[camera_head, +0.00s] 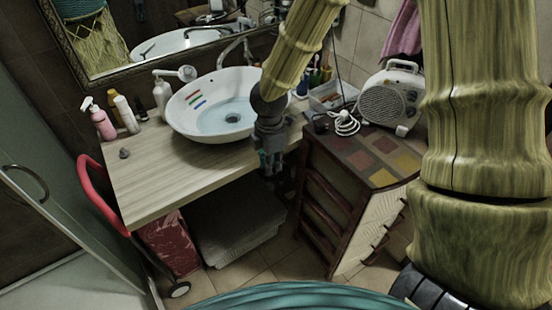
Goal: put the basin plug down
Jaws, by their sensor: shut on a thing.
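The white basin (182,122) stands on the pale wooden counter (165,180) and has water in it. A dark round spot, its drain (232,118), shows at the bottom. My gripper (269,169) points down at the counter's right front edge, to the right of and in front of the basin. It is shut on the basin plug, which is too small and too dark to make out between the fingers. My arm hides part of the basin's right side.
The counter's front left is clear. A dark wooden cabinet (345,190) with a white heater (392,98) stands to the right. A red-handled trolley (100,195) is at the left.

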